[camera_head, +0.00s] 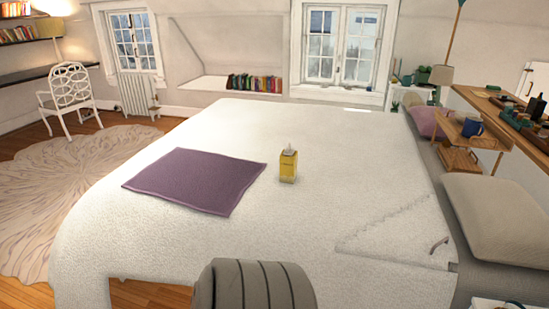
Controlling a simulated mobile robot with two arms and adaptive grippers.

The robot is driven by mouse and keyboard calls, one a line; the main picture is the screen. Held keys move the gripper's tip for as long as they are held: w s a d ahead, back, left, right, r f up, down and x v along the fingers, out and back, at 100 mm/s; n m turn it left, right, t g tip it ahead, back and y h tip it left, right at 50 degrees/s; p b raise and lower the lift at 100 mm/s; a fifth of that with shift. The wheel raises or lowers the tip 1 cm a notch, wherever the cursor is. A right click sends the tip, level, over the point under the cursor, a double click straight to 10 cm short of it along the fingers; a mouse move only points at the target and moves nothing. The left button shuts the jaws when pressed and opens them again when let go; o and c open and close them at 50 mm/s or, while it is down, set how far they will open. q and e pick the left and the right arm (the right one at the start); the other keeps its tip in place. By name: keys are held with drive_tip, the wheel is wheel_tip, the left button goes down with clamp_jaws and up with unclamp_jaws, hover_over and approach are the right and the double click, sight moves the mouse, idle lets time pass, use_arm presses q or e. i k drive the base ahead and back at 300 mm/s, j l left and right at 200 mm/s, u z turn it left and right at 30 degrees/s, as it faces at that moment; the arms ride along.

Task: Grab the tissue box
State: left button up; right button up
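The tissue box (288,166) is a small upright yellow box with a pale tuft at its top. It stands near the middle of a large bed (330,205) with a white cover. A purple cloth (195,180) lies flat on the bed just left of the box, and the two look slightly apart. Nothing touches or hides the box from this side. Neither of my grippers is in view.
A grey, dark-striped rounded thing (255,286) stands at the bed's near edge; I cannot tell what it is. Pillows (497,215) and a wooden shelf with small objects (505,108) line the right. A round rug (75,190) and white chair (68,95) are left.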

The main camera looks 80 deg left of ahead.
sight(287, 164)
drive_tip(key=u, duration=2.45)
